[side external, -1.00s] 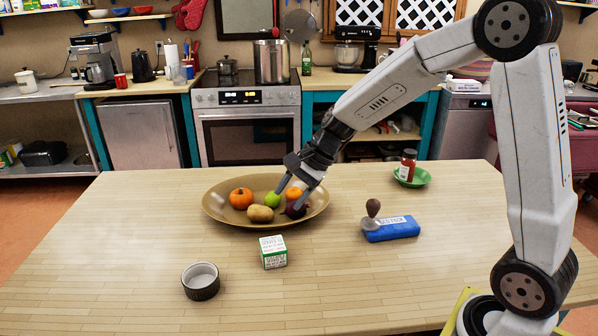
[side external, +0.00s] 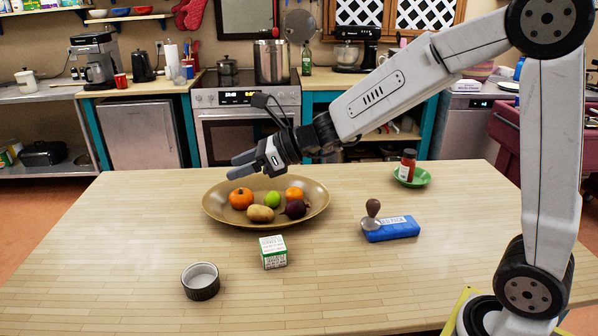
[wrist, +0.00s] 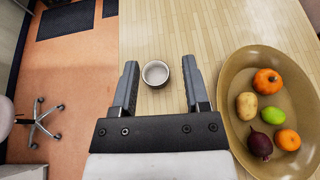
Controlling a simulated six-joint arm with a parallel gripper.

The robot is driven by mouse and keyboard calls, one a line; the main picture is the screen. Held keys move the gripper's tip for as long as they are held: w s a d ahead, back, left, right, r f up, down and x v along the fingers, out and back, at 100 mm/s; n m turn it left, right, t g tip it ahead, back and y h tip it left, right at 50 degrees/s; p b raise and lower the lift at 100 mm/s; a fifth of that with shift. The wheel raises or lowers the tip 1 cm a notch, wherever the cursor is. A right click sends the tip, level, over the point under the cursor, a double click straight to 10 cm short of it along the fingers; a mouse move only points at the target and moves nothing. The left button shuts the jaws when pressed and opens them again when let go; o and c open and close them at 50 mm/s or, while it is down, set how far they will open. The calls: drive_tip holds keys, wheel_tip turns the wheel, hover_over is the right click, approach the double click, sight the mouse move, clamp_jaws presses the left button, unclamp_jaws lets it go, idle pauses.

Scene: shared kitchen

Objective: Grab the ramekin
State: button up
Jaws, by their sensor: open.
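The ramekin (side external: 201,281) is a small dark ribbed cup with a pale inside. It stands upright and empty at the front left of the table. In the wrist view the ramekin (wrist: 155,73) appears between my two open fingers, beyond their tips. My gripper (side external: 240,167) is open and empty, held above the back left part of the fruit bowl, well apart from the ramekin. Both fingers also show in the wrist view (wrist: 160,80).
A wide brown bowl (side external: 222,213) with fruit and vegetables sits under my gripper. A green-and-white box (side external: 273,252) stands between bowl and ramekin. A blue pack (side external: 392,230) with a stamp-like tool (side external: 372,214) and a green dish (side external: 421,179) with a jar (side external: 407,165) are farther right. The table's left side is clear.

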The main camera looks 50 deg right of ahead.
approach(198, 266)
drive_tip(key=v, duration=0.3)
drive_tip(key=shift+d+r, duration=0.1)
drive_tip(key=shift+d, duration=0.05)
drive_tip(key=shift+x, duration=3.35)
drive_tip(key=shift+x, duration=2.55)
drive_tip(key=shift+s, duration=0.1)
clamp_jaws()
